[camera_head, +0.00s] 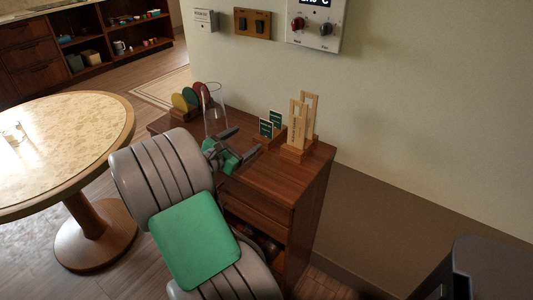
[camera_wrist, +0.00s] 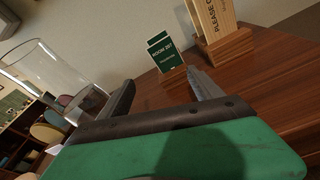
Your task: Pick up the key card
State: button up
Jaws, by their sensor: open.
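Two dark green key cards stand upright in a small wooden holder on the brown cabinet top. The front key card (camera_head: 266,128) also shows in the wrist view, marked "ROOM 207" (camera_wrist: 165,59). The other card (camera_head: 275,118) stands behind it, partly hidden in the wrist view. My gripper (camera_head: 248,150) is open and empty, low over the cabinet top in front of the holder. In the wrist view its two fingers (camera_wrist: 163,90) point toward the holder, with the cards beyond the tips and apart from them.
A clear glass cylinder (camera_head: 214,110) stands close to the left of my gripper. Wooden door hangers (camera_head: 297,125) stand in a block right of the cards. Coloured discs (camera_head: 186,99) sit at the back left. The cabinet top (camera_head: 318,160) is bare at the front right.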

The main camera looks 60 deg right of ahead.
aim_at(266, 127)
jog(key=n, duration=0.1)
jog(key=s+d+n+h, duration=0.1)
jog(key=s+d+n, duration=0.1)
jog(key=shift+d+f+g+h+b, duration=0.2)
jog(key=shift+f+g+h+b, duration=0.1)
jog(key=shift+g+h, duration=0.1)
jog(key=d, duration=0.5)
jog(key=s+d, duration=0.1)
jog(key=d, duration=0.1)
jog(key=shift+d+r, duration=0.15)
jog(key=shift+c, duration=0.4)
jog(key=shift+r, duration=0.1)
jog(key=c, duration=1.4)
